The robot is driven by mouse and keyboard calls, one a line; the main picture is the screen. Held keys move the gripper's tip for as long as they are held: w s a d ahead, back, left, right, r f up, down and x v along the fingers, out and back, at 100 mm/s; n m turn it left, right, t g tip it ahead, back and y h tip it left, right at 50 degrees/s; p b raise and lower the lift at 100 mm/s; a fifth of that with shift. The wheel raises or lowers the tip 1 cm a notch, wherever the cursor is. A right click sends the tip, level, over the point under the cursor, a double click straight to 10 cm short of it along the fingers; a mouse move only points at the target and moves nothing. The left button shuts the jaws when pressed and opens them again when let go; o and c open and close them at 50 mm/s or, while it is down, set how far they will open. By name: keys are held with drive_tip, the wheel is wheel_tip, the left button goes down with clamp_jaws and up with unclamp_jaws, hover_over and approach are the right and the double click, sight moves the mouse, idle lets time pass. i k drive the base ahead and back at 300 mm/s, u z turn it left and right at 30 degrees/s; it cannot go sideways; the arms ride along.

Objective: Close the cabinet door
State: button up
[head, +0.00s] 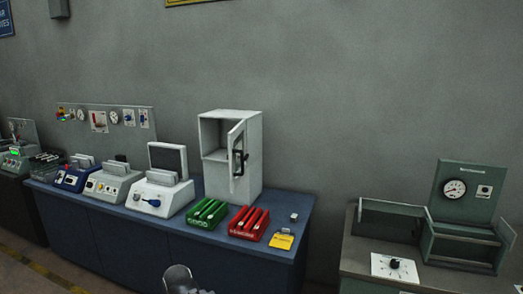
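A small white cabinet (254,160) stands upright on the blue workbench against the wall. Its door (237,178) is open, swung out toward me and seen at a steep angle. The hinge side appears to be at the right, with the free edge nearer me. A black handle (240,163) is on the door. The cabinet's inside, with a shelf, shows to the left of the door. A grey rounded part, apparently of my arm, shows at the bottom edge, below and in front of the bench, apart from the cabinet. My gripper's fingers cannot be made out there.
Green (208,213) and red (249,222) slotted trays and a yellow tag (282,240) lie on the blue bench (200,246) before the cabinet. A white device with a screen (160,198) stands to its left. A green workstation (462,195) is at the right, beyond a gap.

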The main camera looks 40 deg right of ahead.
sight(234, 178)
drive_tip(key=z, duration=0.8)
drive_tip(key=i, duration=0.95)
drive_tip(key=u, duration=5.7)
drive_tip(key=i, duration=0.1)
drive_tip(key=z, duration=3.25)
drive_tip(key=k, duration=0.9)
drive_tip(key=z, duration=1.05)
drive_tip(key=i, duration=0.8)
drive_tip(key=u, duration=0.05)
